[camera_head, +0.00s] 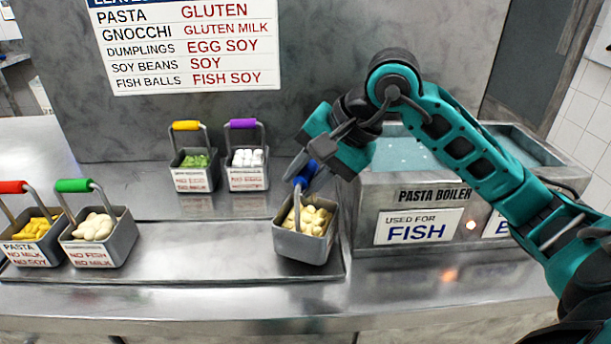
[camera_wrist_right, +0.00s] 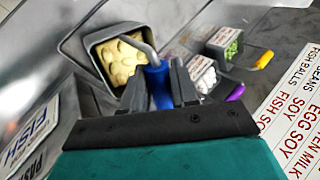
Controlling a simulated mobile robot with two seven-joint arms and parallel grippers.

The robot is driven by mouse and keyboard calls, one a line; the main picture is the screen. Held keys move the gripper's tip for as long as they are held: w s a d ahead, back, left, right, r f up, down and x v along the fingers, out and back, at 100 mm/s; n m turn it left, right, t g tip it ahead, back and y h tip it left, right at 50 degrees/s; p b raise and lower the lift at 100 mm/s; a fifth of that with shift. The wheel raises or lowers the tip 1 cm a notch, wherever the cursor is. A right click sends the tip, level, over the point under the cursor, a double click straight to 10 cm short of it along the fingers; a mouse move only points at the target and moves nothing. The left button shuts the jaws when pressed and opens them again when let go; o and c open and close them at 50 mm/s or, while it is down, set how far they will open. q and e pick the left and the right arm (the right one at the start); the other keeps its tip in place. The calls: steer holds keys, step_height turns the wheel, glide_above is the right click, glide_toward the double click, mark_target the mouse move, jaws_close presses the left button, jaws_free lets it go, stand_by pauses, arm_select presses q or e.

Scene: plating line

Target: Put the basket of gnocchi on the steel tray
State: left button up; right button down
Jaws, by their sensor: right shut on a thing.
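The basket of gnocchi (camera_head: 306,248) is a grey basket with a blue handle, full of pale yellow lumps. It is at the right end of the steel tray (camera_head: 190,260), slightly tilted in the head view. I cannot tell whether its bottom touches the tray. My right gripper (camera_head: 308,172) is shut on the blue handle, above the basket. In the right wrist view the basket (camera_wrist_right: 118,62) hangs beyond the fingers (camera_wrist_right: 160,92), which are around the blue handle. My left gripper is not in view.
On the tray's left are a red-handled pasta basket (camera_head: 33,238) and a green-handled basket (camera_head: 98,238). Behind stand a yellow-handled basket (camera_head: 195,172) and a purple-handled basket (camera_head: 247,170). The pasta boiler (camera_head: 415,195) is close on the right. The tray's middle is clear.

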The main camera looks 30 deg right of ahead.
steer(key=shift+f, duration=0.1)
steer(key=c, duration=0.9)
jaws_free()
steer(key=shift+o, duration=0.2)
steer(key=shift+r, duration=0.2)
steer(key=shift+s+d+r, duration=0.15)
steer(key=shift+r, duration=0.15)
steer(key=v, duration=1.1)
